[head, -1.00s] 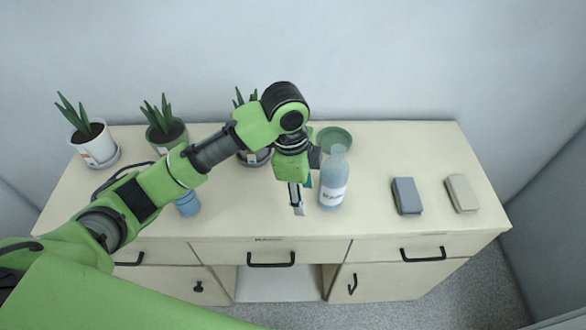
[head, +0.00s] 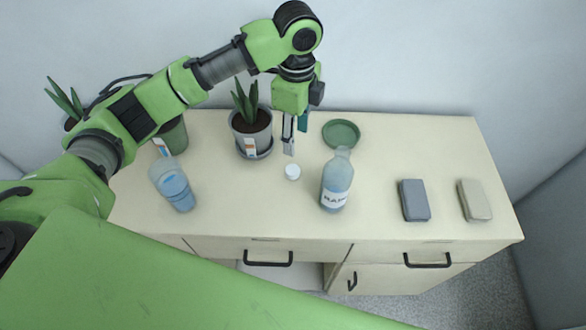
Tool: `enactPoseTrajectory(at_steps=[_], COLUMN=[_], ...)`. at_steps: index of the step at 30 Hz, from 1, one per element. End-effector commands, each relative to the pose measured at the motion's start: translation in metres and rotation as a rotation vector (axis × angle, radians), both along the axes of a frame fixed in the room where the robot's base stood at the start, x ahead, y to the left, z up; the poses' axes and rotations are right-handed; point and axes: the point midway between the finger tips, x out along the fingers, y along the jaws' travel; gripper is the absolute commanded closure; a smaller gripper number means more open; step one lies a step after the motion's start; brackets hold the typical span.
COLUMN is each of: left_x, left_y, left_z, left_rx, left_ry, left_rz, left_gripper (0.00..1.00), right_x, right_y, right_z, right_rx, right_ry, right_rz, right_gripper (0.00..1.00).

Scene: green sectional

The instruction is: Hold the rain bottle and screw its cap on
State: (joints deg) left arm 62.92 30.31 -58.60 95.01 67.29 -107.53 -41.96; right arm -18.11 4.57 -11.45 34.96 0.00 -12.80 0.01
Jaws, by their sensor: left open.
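The rain bottle (head: 337,182) is pale blue with a white label and stands upright on the cabinet top, right of centre. A small white round cap (head: 292,172) lies on the cabinet top to the left of the bottle. My left gripper (head: 290,142) is open and empty, raised above and behind the cap, with its fingers pointing down. It is apart from both the cap and the bottle. My right gripper does not show.
Potted plants (head: 251,122) stand along the back, partly behind my arm. A green dish (head: 341,133) lies behind the rain bottle. A grey block (head: 413,200) and a beige block (head: 474,200) lie at right.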

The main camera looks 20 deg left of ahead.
Motion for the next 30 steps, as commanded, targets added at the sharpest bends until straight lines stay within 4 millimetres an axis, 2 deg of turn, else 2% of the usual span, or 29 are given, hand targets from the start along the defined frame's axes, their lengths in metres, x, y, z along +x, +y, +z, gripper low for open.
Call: enactPoseTrajectory(at_steps=[6, 12, 25, 30], left_x=[-0.002, -0.001, -0.001, -0.005], left_y=[0.001, 0.000, 0.000, 0.002], left_z=[-0.043, -0.071, -0.077, -0.099], left_rx=[0.002, 0.000, 0.001, 0.002], left_ry=[0.005, 0.002, 0.001, 0.005], left_rz=[0.002, 0.002, 0.001, 0.001], left_gripper=[0.55, 0.55, 0.55, 0.55], right_x=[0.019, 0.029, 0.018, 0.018], right_y=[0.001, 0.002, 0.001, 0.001], right_z=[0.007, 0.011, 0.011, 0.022], right_rx=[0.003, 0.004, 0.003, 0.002], right_ry=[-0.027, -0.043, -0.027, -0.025], right_rz=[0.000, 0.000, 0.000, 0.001], right_gripper=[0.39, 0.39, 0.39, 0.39])
